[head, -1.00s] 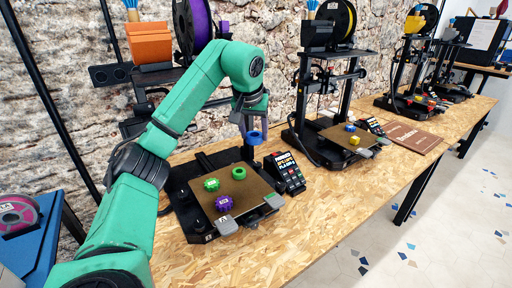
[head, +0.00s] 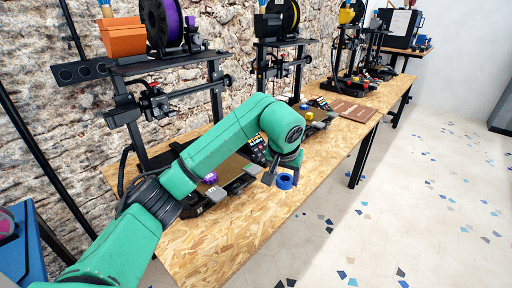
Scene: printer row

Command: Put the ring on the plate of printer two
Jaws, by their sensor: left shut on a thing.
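My left gripper (head: 276,178) is shut on a blue ring (head: 285,182) and holds it out over the front edge of the wooden bench. The second printer in the row (head: 262,72) stands behind my left arm. Part of its plate (head: 318,124) shows, with a yellow piece (head: 309,116) and a blue piece (head: 304,107) on it. My right gripper is not in view.
The nearest printer (head: 124,116) stands at left; my arm hides most of its plate, where a purple piece (head: 210,178) shows. A brown flat board (head: 354,111) lies on the bench (head: 222,236) beyond printer two. More printers stand farther along. The floor at right is clear.

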